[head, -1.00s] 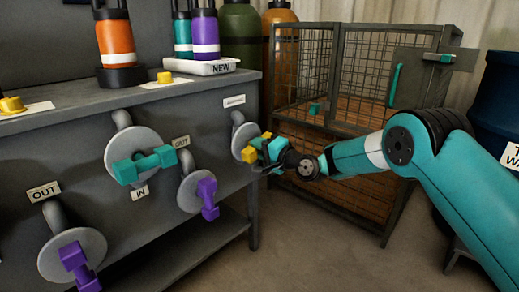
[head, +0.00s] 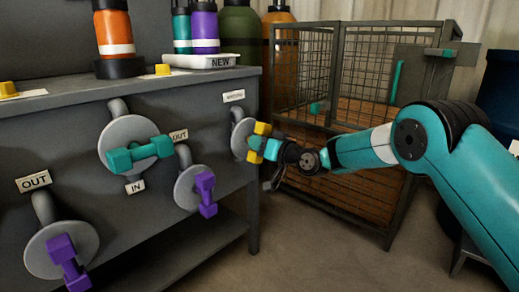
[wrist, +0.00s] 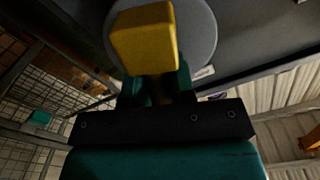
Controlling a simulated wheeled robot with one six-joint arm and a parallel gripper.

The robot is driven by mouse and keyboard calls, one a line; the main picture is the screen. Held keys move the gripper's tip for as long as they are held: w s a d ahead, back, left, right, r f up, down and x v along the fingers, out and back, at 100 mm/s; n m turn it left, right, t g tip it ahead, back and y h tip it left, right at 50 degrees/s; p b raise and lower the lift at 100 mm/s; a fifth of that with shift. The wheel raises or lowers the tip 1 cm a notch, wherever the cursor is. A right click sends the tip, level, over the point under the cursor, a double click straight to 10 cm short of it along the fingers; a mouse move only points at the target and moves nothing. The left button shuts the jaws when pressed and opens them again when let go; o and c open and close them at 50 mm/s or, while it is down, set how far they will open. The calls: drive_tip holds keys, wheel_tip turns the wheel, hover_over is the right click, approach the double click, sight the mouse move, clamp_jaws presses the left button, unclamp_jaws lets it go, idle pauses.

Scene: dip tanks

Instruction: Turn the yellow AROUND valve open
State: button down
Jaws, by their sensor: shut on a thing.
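The yellow valve handle (head: 262,129) is on a grey round plate (head: 238,142) at the right end of the dark bench front. It stands close to upright, leaning slightly right at its top. My gripper (head: 267,147) is shut on the middle of the handle, and its teal fingers hide that part. In the wrist view one yellow end block (wrist: 146,38) stands up in front of the plate (wrist: 205,35), with my gripper (wrist: 157,88) just below it. A small white label (head: 234,96) above the valve is too small to read surely.
A teal valve (head: 140,155) and purple valves (head: 206,194) (head: 69,262) are on the bench front to the left. Bottles and a white tray (head: 196,61) marked NEW stand on top. A wire cage (head: 350,80) is close behind my arm. Open floor lies in front.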

drive_tip(key=shift+f+n+b, duration=0.1)
drive_tip(key=shift+n+b, duration=1.15)
drive_tip(key=shift+n, duration=0.95)
drive_tip(key=c, duration=1)
unclamp_jaws()
drive_tip(key=shift+o, duration=0.2)
drive_tip(key=p+v, duration=0.3)
drive_tip(key=v, duration=1.4)
drive_tip(key=shift+s+d, duration=0.2)
